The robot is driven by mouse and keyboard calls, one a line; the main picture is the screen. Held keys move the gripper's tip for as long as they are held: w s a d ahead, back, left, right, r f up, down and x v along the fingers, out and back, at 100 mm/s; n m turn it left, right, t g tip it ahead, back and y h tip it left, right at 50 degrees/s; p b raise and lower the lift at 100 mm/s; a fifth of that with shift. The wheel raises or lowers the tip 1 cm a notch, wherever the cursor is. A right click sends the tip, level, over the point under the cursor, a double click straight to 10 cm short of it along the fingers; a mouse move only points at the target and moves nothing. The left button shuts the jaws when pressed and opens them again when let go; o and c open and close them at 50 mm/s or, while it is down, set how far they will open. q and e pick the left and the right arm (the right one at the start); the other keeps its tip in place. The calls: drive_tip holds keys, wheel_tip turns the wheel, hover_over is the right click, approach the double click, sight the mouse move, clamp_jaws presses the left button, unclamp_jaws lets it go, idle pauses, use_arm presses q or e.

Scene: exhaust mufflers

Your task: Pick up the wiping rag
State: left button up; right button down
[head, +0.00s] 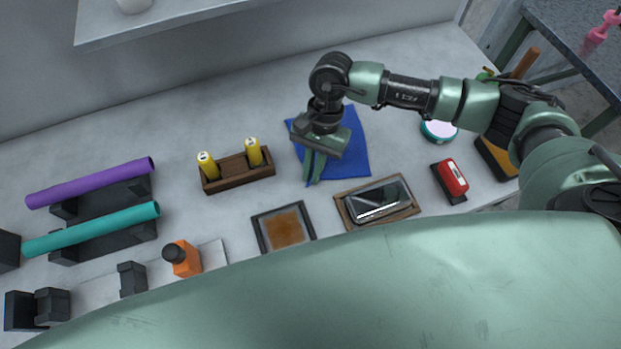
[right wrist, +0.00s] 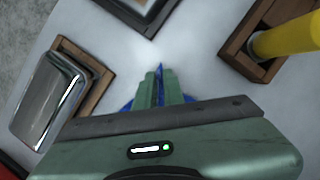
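The wiping rag (head: 353,150) is a blue cloth spread on the grey table, right of the wooden battery holder. My right gripper (head: 313,178) reaches down over the rag's left part, pointing towards its near left corner. Its green fingers are close together, with a thin strip of blue between them. In the right wrist view the fingers (right wrist: 160,90) show the same blue strip between them, and blue cloth (right wrist: 127,106) shows beside them. The rag appears pinched there and still lies on the table. The gripper's body hides part of the rag. My left gripper is out of view.
A wooden holder (head: 238,178) with yellow cylinders stands left of the rag. A framed brown pad (head: 257,237) and a wooden tray (head: 412,211) with a glossy device lie nearer. A red item (head: 453,176) and a round tin (head: 437,131) are right.

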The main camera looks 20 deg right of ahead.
drive_tip(key=shift+f, duration=0.1)
wheel_tip(320, 180, up, 12)
drive_tip(key=p, duration=0.5)
wheel_tip(320, 180, up, 18)
drive_tip(key=p, duration=0.4)
drive_tip(key=shift+p, duration=0.3)
drive_tip(key=shift+f, duration=0.1)
idle(0.6)
